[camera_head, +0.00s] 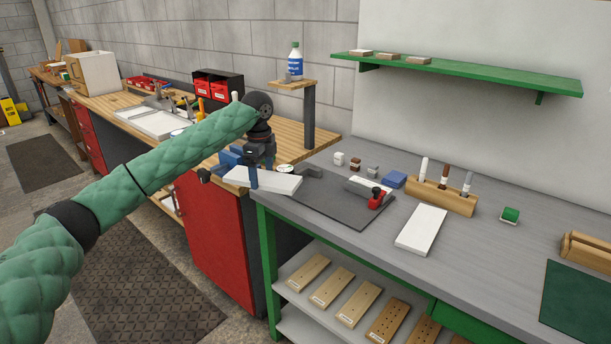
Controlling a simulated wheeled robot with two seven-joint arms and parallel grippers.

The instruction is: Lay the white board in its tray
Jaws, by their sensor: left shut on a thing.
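My left gripper (260,168) reaches in from the left, pointing down, and is shut on a white board (283,184). The board is held roughly flat near the left end of the grey bench, over or close to a dark grey mat. I cannot tell if it touches the surface below. A shallow white tray (150,124) with some tools at it lies on the wooden bench behind my left arm, partly hidden. Another white flat slab (421,231) lies on the grey bench, right of the mat. My right gripper is not in view.
The dark grey mat (335,212) bears a red-handled tool (377,198). A post with a small shelf (309,115) rises behind the gripper.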

